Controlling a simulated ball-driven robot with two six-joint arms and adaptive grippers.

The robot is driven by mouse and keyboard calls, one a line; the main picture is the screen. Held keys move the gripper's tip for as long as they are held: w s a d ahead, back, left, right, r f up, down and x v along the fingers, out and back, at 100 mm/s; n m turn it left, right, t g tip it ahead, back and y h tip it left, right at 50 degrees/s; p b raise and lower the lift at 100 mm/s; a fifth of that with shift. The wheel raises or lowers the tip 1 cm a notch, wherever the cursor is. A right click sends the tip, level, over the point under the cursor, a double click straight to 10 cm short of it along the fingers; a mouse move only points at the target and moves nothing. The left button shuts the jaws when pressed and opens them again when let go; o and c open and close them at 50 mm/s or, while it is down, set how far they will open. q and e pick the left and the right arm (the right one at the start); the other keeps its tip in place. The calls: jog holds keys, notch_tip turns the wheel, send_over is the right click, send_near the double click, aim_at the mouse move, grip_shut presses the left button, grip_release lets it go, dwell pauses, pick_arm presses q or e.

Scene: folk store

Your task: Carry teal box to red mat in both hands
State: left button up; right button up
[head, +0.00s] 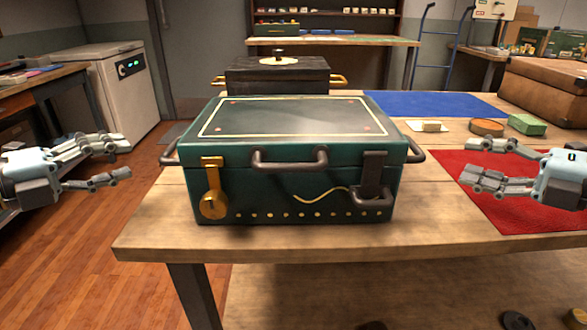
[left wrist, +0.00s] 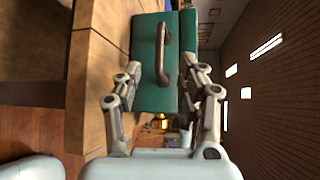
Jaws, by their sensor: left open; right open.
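The teal box (head: 290,188) is a large dark-teal chest with side handles, a brass latch and a dark front handle. It sits upright on the wooden table (head: 450,240), left of the red mat (head: 520,218). My left gripper (head: 130,160) is open and empty, off the box's left side and apart from it. In the left wrist view the box's teal side and its handle (left wrist: 162,52) show beyond the open fingers (left wrist: 162,100). My right gripper (head: 475,165) is open and empty, to the box's right, over the red mat and partly covering it.
A black box (head: 278,76) with brass handles stands behind the teal box. A blue mat (head: 430,104), a green block (head: 527,124), a round brown item (head: 486,127) and a brown case (head: 545,88) lie at the back right. A white machine (head: 112,85) stands at left.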

aim_at(171, 144)
pick_arm(q)
jog(key=x, duration=1)
jog(key=shift+w+a, duration=0.1)
pick_arm(e)
jog(key=x, duration=1)
jog(key=shift+a, duration=0.4)
pick_arm(q)
jog(key=c, duration=0.8)
pick_arm(e)
jog(key=c, duration=0.8)
pick_arm(q)
grip_shut()
pick_arm(e)
grip_shut()
pick_arm(q)
jog(key=shift+f, duration=0.1)
pick_arm(e)
jog(key=shift+r, duration=0.15)
